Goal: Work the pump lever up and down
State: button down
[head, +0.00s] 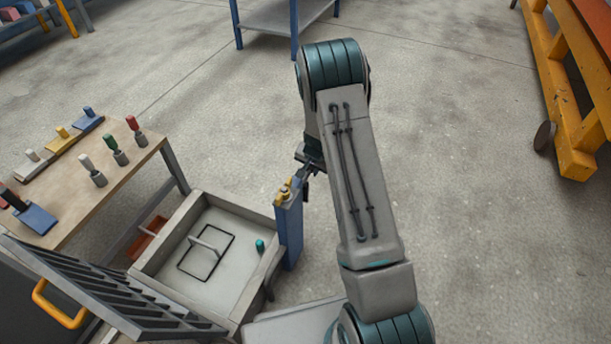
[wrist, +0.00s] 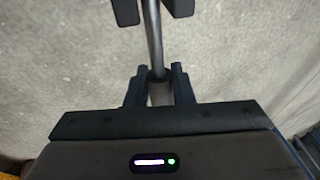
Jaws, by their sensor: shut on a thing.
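The pump (head: 289,232) is a narrow blue upright box with a yellow fitting (head: 286,190) on top, beside the tray in the head view. My gripper (head: 309,167) is just above and to the right of that fitting. In the wrist view my gripper (wrist: 160,84) is shut on the pump lever (wrist: 153,38), a thin grey rod with a paler, thicker end between the dark fingers. In the head view the lever is mostly hidden by my gripper and arm, so its angle cannot be told.
A pale open tray (head: 155,262) with a wire frame and a teal knob stands left of the pump. A wooden table (head: 75,200) with several handled tools is beyond it. A slatted grey panel (head: 105,290) is at lower left. Floor behind my arm is clear.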

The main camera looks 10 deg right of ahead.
jog(key=shift+r+t, duration=0.2)
jog(key=shift+t, duration=0.1)
jog(key=c, duration=1.3)
grip_release()
jog(key=p+v, duration=0.2)
jog(key=v, duration=0.5)
jog(key=p+v, duration=0.3)
jog(key=v, duration=0.3)
jog(key=shift+s+a+r, duration=0.15)
jog(key=shift+a+r, duration=0.05)
jog(key=shift+r, duration=0.2)
